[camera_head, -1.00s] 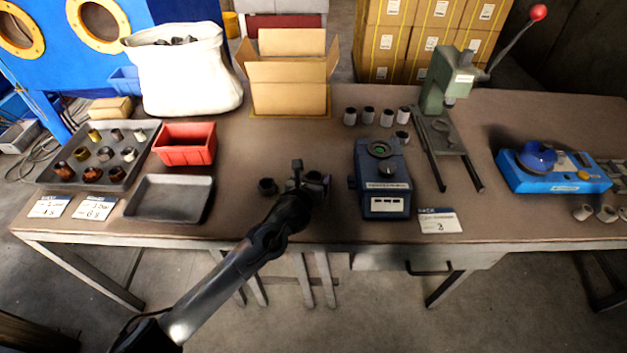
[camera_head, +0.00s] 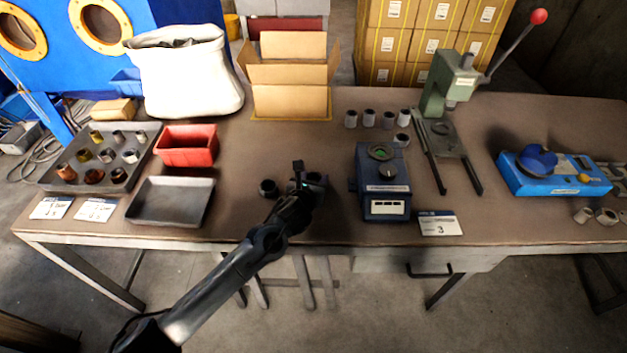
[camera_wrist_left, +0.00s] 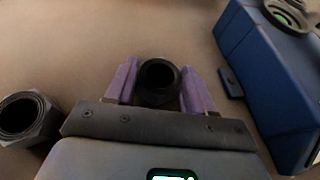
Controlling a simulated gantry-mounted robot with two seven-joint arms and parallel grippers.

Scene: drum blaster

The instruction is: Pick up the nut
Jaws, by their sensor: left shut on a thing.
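A dark hollow nut (camera_wrist_left: 158,82) stands between the two purple fingers of my left gripper (camera_wrist_left: 157,88) in the left wrist view. The fingers are shut on its sides, and its round hole faces the camera. In the head view my left gripper (camera_head: 313,184) is low over the table, left of the blue device, and mostly covers this nut. I cannot tell whether the nut still touches the table. A second dark nut (camera_head: 268,188) stands on the table just left of the gripper; it also shows in the left wrist view (camera_wrist_left: 30,117). My right gripper is not in view.
A blue testing device (camera_head: 384,185) stands close to the right of the gripper. Left are an empty grey tray (camera_head: 171,221), a red bin (camera_head: 187,160) and a tray of assorted nuts (camera_head: 68,188). A green press (camera_head: 440,90) stands behind right.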

